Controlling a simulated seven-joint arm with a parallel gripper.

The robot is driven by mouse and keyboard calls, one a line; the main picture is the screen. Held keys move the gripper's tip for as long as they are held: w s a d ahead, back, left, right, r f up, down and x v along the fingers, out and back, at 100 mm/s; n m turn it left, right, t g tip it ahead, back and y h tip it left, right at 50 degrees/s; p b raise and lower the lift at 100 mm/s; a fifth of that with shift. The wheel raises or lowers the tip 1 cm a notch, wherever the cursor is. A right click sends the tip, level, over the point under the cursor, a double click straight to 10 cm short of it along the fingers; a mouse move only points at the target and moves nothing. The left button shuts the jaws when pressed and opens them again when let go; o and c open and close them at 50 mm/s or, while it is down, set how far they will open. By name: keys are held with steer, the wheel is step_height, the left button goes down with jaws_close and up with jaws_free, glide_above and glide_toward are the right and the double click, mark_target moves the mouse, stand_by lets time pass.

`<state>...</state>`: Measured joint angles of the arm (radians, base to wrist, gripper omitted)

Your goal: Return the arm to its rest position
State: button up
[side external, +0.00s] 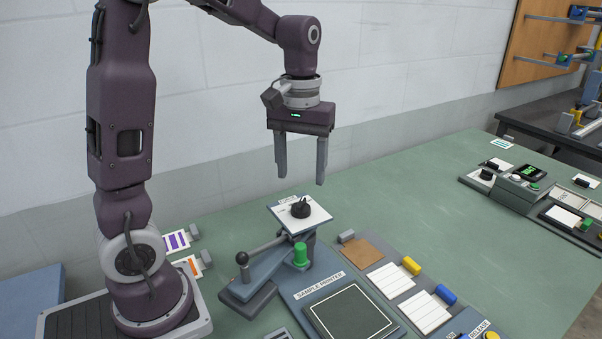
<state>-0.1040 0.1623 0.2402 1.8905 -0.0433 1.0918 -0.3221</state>
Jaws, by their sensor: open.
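My gripper (301,178) hangs at the upper middle of the side external view, fingers pointing down. Its two fingers are apart with nothing between them. It is in the air above the sample printer (318,279), clear of it. The printer's white plate with a black knob (300,208) lies below the fingers. My arm is bent, reaching from its base at the lower left up and over to the right.
A lever with a dark ball (242,259) and a green button (300,254) are beside the printer. Cards with a yellow cylinder (411,265) and a blue cylinder (445,294) lie to the right. A control panel (520,190) stands far right. The green table (420,200) between is clear.

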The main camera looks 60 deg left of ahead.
steer(key=s+d+r+m+t, duration=0.1)
steer(key=s+d+m, duration=0.3)
steer(key=s, duration=0.4)
steer(key=s+d+r+m+t, duration=0.2)
steer(key=s+d+m+t, duration=0.1)
steer(key=s, duration=0.5)
steer(key=d+t, duration=0.1)
steer(key=d, duration=0.1)
steer(key=shift+s+d+r+m+t, duration=0.2)
steer(key=shift+d+r+m+t, duration=0.1)
steer(key=shift+d+m, duration=0.1)
stand_by(0.4)
